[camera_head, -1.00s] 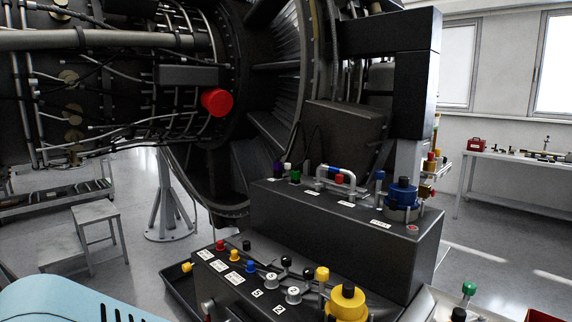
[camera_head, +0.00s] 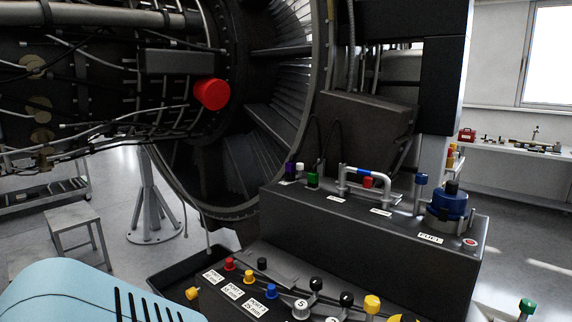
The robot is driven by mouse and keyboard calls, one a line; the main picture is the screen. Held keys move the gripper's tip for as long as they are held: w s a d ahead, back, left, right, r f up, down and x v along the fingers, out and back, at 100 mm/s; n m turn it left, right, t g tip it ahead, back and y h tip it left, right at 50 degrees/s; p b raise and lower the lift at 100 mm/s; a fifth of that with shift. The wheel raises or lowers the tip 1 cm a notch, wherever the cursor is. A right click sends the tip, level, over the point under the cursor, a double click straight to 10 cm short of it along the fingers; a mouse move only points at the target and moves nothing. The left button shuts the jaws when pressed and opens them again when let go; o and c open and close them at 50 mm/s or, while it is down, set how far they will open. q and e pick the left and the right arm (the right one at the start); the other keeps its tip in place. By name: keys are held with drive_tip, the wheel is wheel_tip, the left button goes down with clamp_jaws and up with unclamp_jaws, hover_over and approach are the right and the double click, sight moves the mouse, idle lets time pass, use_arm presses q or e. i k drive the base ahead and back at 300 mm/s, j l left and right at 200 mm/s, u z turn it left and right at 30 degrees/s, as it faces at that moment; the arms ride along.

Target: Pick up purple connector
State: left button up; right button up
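The purple connector (camera_head: 290,169) is a small upright cylinder at the far left end of the top of the black raised box (camera_head: 350,225). A white-topped connector (camera_head: 300,169) stands right beside it, and a green one (camera_head: 313,180) is in front of it to the right. Neither of my grippers is in the head view. A light blue vented panel at the lower left hides part of the floor.
The black box also carries a silver handle (camera_head: 365,172), a red button and a blue cap (camera_head: 450,201). A lower front panel (camera_head: 240,285) holds several coloured knobs. The turbofan (camera_head: 245,100) with a red cap (camera_head: 212,94) stands behind. A step stool (camera_head: 75,222) stands left.

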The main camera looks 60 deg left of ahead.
sight(291, 166)
drive_tip(key=j, duration=0.65)
drive_tip(key=k+j, duration=0.15)
drive_tip(key=j, duration=1.15)
drive_tip(key=k+z, duration=0.05)
